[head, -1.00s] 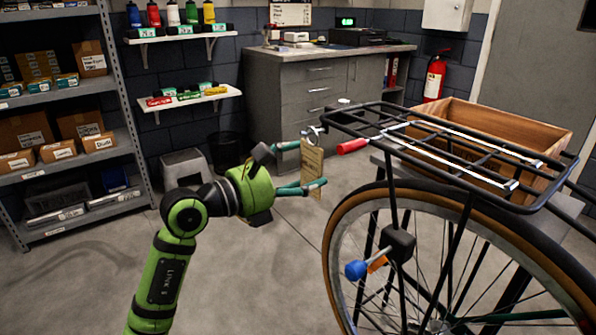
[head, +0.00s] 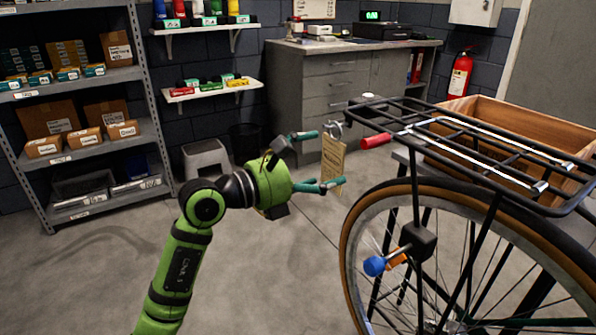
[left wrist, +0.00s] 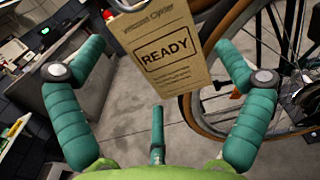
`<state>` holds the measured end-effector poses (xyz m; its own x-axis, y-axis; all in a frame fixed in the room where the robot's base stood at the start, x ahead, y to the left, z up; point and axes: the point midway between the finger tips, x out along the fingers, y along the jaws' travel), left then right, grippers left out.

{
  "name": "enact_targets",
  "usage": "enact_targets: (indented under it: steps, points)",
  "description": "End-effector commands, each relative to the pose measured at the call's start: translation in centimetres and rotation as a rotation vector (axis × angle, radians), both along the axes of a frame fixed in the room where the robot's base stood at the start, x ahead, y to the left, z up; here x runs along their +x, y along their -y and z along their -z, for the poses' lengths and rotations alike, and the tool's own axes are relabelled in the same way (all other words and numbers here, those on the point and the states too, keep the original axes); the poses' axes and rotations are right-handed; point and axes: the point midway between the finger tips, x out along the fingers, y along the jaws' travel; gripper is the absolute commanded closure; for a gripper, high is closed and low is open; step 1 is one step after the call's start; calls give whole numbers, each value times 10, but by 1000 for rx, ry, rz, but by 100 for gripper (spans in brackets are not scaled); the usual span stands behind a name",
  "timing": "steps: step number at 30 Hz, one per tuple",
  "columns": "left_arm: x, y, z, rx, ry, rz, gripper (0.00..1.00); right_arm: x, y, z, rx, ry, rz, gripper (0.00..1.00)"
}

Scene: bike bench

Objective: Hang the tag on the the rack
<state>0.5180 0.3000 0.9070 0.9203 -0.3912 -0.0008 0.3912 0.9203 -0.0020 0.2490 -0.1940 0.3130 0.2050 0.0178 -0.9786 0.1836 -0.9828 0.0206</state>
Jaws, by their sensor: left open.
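The tan tag (head: 334,163) hangs upright from a metal ring or hook (head: 334,129) by the left end of the black bike rack (head: 420,133). I cannot tell whether the ring is around a rack bar. My left gripper (head: 330,159) is open, its teal fingers apart above and below, with the tag near their tips. In the left wrist view the tag (left wrist: 160,55) reads "READY" and lies between the spread fingers (left wrist: 160,68), touching neither visibly; its top end is cut off. My right gripper is not in view.
A red grip (head: 376,141) sticks out beside the tag. The bike wheel (head: 352,235) is below the rack, and a wooden crate (head: 560,130) stands on the rack's far side. Shelving (head: 140,100) and a workbench (head: 335,75) are behind. The floor by my arm is clear.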

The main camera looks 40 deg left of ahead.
Motion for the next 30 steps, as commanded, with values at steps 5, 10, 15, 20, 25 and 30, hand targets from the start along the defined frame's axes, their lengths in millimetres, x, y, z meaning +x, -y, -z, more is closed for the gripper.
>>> enact_targets:
  steps: [5, 10, 15, 20, 25, 30]
  points:
    - [-29, -13, 1, 5, -3, -4, 0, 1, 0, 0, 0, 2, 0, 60]
    - [-63, -26, 1, 4, -4, -3, 0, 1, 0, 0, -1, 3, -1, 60]
    - [-88, -37, 1, 2, -2, -3, 0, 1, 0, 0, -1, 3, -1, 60]
    - [-101, -42, 0, 2, -1, -1, 0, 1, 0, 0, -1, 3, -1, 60]
    - [-105, -44, 0, 3, 0, 0, 0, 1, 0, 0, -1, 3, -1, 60]
    - [-104, -43, 0, -6, 1, 3, 0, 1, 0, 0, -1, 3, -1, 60]
